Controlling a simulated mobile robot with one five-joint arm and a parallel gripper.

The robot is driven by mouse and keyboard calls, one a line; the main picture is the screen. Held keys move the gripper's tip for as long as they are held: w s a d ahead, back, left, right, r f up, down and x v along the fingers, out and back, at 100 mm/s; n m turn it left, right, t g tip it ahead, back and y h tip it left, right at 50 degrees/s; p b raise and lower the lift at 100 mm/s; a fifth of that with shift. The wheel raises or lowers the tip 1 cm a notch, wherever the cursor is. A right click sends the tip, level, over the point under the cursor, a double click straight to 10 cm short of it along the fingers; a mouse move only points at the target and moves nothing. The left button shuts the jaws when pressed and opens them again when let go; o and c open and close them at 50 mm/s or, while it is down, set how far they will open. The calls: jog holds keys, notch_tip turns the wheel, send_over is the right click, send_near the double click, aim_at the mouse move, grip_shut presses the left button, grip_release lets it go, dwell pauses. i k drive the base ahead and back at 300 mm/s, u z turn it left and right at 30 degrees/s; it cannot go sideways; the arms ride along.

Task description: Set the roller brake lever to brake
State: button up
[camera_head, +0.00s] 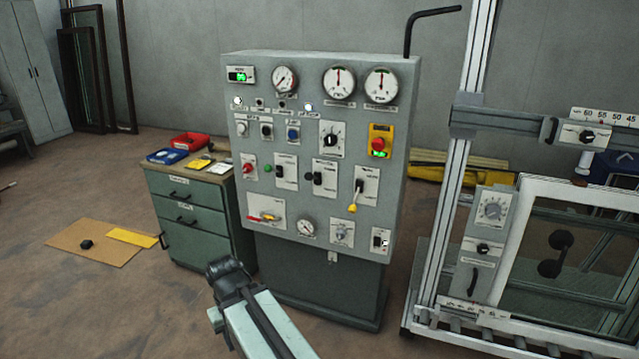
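A grey control cabinet (320,75) stands in the middle, covered with gauges, knobs and switches. A lever with a yellow knob (353,208) hangs down from a white plate on its right side. Another lever, a black handle (473,281), stands near upright on a grey panel of the aluminium frame at the right. The labels are too small to read, so I cannot tell which is the roller brake lever. My gripper (229,272) is low in front of the cabinet, apart from both levers. Its fingers are not clear enough to show whether it is open or shut.
A grey-green drawer unit (188,208) with red and blue trays stands left of the cabinet. The aluminium frame (457,170) with rollers (470,320) and a white-framed pane stands at the right. A brown mat (95,243) lies on the floor at the left. The front floor is clear.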

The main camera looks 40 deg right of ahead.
aim_at(309, 177)
jog(key=z, duration=0.85)
jog(key=i, duration=1)
jog(key=u, duration=1.85)
jog(key=k, duration=0.8)
jog(key=z, duration=0.4)
jog(key=i, duration=0.45)
jog(key=u, duration=0.05)
